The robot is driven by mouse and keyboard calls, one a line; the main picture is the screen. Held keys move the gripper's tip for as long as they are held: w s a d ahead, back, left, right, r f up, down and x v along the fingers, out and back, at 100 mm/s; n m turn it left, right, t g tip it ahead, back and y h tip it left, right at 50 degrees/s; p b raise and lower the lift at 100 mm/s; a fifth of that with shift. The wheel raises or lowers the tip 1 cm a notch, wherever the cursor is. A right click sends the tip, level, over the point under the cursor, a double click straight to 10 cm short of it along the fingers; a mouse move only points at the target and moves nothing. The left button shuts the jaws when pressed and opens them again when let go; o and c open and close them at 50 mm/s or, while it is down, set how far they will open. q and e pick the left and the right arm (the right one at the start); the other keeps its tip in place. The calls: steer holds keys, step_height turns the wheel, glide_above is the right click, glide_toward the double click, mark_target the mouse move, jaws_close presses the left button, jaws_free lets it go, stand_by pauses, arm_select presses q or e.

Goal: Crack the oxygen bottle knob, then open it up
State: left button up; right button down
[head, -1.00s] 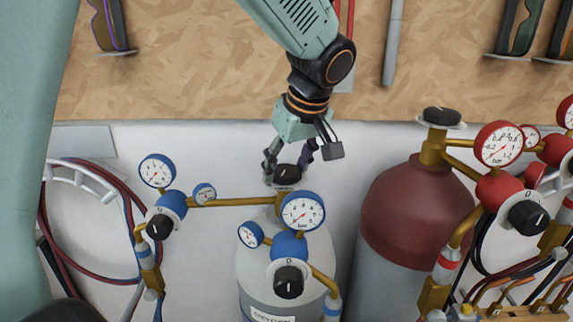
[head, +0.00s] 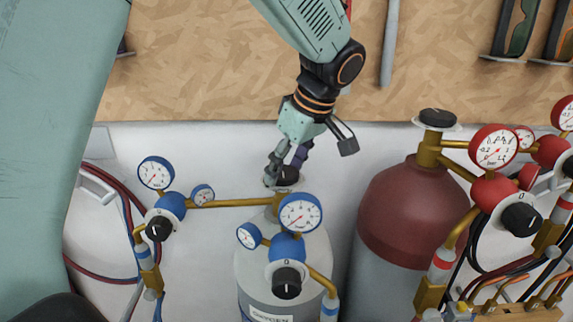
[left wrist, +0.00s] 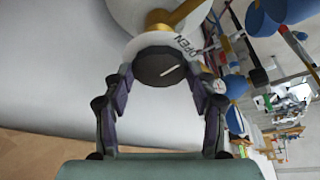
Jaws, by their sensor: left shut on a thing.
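The grey oxygen bottle (head: 262,268) stands at the lower middle of the head view, with part of its "OXYGEN" label showing. Its black top knob (head: 288,174) sits on a pale disc above the brass valve. My left gripper (head: 286,172) comes down from above and is shut on the knob. In the left wrist view the knob (left wrist: 158,68) lies between the two fingertips, with a white pointer line slanting up to the right. The word "OPEN" shows on the white disc (left wrist: 190,47) beside it. My right gripper is not in view.
Blue-rimmed gauges (head: 300,212) and a black regulator knob (head: 287,283) sit just in front of the bottle's valve. A dark red bottle (head: 410,205) with red gauges (head: 493,147) stands to the right. Hoses hang at the left against a white wall.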

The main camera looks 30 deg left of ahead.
arm_select(q)
steer(key=shift+f, duration=0.1)
steer(key=o, duration=1.1)
steer(key=shift+o, duration=0.2)
steer(key=v, duration=1.2)
steer(key=shift+d, duration=0.1)
steer(key=x, duration=1.2)
